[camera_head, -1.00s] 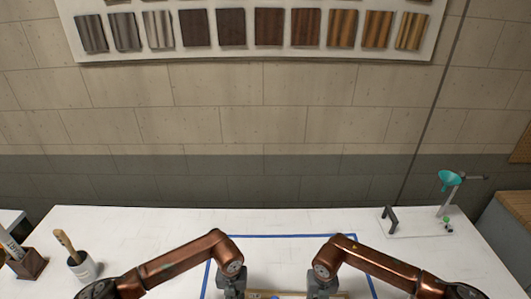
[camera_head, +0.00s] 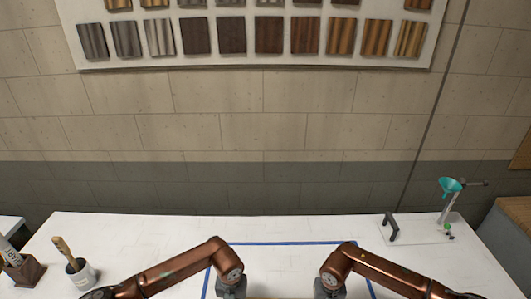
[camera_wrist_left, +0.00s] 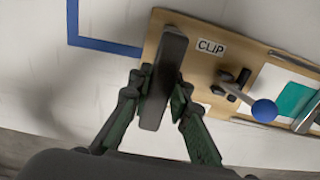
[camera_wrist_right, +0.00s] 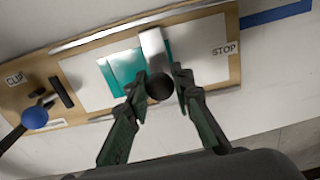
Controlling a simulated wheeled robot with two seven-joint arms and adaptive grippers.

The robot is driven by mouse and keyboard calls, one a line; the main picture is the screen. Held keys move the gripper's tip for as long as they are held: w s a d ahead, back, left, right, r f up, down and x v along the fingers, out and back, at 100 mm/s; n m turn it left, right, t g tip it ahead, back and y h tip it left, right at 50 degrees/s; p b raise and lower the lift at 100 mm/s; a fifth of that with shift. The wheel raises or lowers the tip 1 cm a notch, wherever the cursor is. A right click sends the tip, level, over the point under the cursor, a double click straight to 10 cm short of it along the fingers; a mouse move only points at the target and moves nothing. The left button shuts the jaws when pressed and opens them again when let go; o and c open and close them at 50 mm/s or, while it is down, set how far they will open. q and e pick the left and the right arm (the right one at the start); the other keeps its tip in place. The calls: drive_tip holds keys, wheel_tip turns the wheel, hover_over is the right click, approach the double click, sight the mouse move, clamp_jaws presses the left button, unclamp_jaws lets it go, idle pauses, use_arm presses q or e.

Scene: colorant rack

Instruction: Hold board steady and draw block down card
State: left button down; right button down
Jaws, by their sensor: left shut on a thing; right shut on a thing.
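The wooden board (camera_wrist_left: 208,70) lies on the white table, with a dark upright handle (camera_wrist_left: 172,60) at its CLIP end. My left gripper (camera_wrist_left: 158,92) is shut on this handle. A white card (camera_wrist_right: 190,88) lies on the board and bears a teal patch (camera_wrist_right: 116,70). A metallic block (camera_wrist_right: 152,44) with a dark round knob (camera_wrist_right: 160,87) stands on the card over the teal, towards the STOP end. My right gripper (camera_wrist_right: 158,78) is shut on the block's knob.
A clip lever with a blue knob (camera_wrist_right: 35,117) rises from the board. Blue tape (camera_head: 290,243) marks the table around it. A brush pot (camera_head: 82,274) stands at the left. A stand with a teal funnel (camera_head: 450,186) and a black handle (camera_head: 390,226) are at the right.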

use_arm(q)
drive_tip(key=shift+a, duration=0.15)
use_arm(e)
drive_tip(key=shift+d, duration=2.15)
drive_tip(key=shift+s+d, duration=0.1)
drive_tip(key=shift+d, duration=0.25)
drive_tip(key=c, duration=1.6)
unclamp_jaws()
drive_tip(key=shift+a, duration=0.1)
